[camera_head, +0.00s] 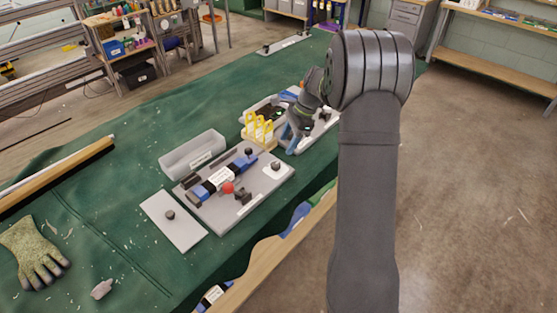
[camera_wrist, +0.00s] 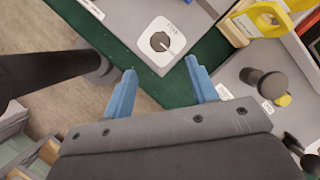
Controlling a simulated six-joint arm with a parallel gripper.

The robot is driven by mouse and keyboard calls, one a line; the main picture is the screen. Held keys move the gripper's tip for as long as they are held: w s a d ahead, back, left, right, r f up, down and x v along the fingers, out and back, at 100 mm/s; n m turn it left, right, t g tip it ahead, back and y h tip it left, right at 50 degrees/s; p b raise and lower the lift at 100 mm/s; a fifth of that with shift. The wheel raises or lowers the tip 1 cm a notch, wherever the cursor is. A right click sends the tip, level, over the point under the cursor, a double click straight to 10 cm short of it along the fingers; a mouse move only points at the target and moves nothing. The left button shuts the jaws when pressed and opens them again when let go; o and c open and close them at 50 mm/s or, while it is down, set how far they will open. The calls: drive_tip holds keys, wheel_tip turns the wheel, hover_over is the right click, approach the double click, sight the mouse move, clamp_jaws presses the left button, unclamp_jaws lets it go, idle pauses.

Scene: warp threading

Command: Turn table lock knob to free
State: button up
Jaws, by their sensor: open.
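A dark hexagonal knob (camera_wrist: 160,41) sits on a white labelled square at the corner of a grey plate in the wrist view; the label is too small to read. It looks like the dark knob (camera_head: 275,166) at the right corner of the grey fixture plate (camera_head: 225,222) in the head view. A thin line marks the knob's face; its setting cannot be told. My gripper (camera_wrist: 160,66) has two blue fingers spread apart with nothing between them. The knob is just beyond the fingertips in the wrist view, apart from them. In the head view my gripper (camera_head: 287,138) is partly hidden.
A yellow rack (camera_head: 258,130) stands beside the fixture plate. A second grey plate (camera_wrist: 240,92) with a black knob (camera_wrist: 265,85) is at right in the wrist view. A grey tray (camera_head: 192,155), flat plate (camera_head: 172,222) and glove (camera_head: 33,250) lie on the green cloth.

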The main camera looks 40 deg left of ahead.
sight(277, 164)
drive_tip(key=x, duration=0.8)
drive_tip(key=shift+s+a+f, duration=0.15)
drive_tip(key=shift+f, duration=0.2)
drive_tip(key=c, duration=1)
